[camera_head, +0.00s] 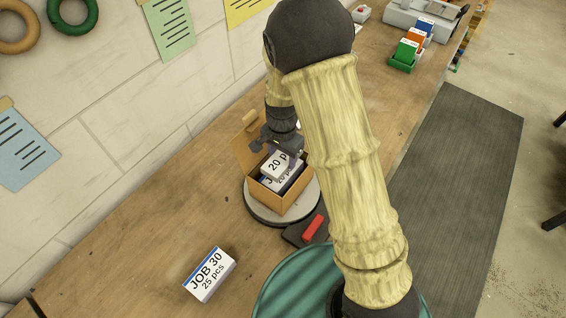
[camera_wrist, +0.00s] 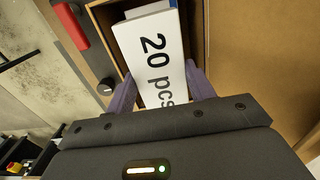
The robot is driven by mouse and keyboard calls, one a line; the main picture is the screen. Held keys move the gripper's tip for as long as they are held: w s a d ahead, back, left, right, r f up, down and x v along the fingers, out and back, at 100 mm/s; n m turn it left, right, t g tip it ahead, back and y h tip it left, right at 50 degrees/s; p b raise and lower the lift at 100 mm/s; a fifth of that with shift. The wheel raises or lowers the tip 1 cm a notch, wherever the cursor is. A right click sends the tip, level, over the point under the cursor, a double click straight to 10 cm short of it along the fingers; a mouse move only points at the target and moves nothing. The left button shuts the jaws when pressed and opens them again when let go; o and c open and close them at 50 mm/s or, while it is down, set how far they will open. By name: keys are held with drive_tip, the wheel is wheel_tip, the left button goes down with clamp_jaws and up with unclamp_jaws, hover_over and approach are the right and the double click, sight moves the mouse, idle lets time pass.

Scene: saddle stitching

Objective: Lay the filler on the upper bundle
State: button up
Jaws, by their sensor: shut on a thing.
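My gripper (camera_head: 277,142) points down over an open cardboard box (camera_head: 268,199), its fingers shut on the sides of a white bundle (camera_head: 275,165) marked "20 p…". In the wrist view this bundle (camera_wrist: 152,55) reads "20 pcs" and lies between the two purple fingers (camera_wrist: 160,90). Another white bundle (camera_head: 290,179) with a blue edge and "20 pcs" shows below it in the box. I cannot tell whether the two touch. No separate filler can be made out. The box floor is hidden.
The box stands on a round grey plate (camera_head: 258,214), beside a dark device with a red part (camera_head: 313,227). A "JOB 30, 25 pcs" bundle (camera_head: 209,274) lies on the bench at front. Coloured card holders (camera_head: 405,54) stand at the far end. The left bench is clear.

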sight(282, 165)
drive_tip(key=shift+a+f, duration=0.1)
drive_tip(key=shift+f, duration=0.3)
drive_tip(key=shift+f+p, duration=0.55)
drive_tip(key=shift+f, duration=1.15)
drive_tip(key=shift+f, duration=0.15)
drive_tip(key=o, duration=1)
wheel_tip(282, 165, up, 12)
drive_tip(key=b, duration=0.3)
drive_tip(key=shift+r, duration=0.2)
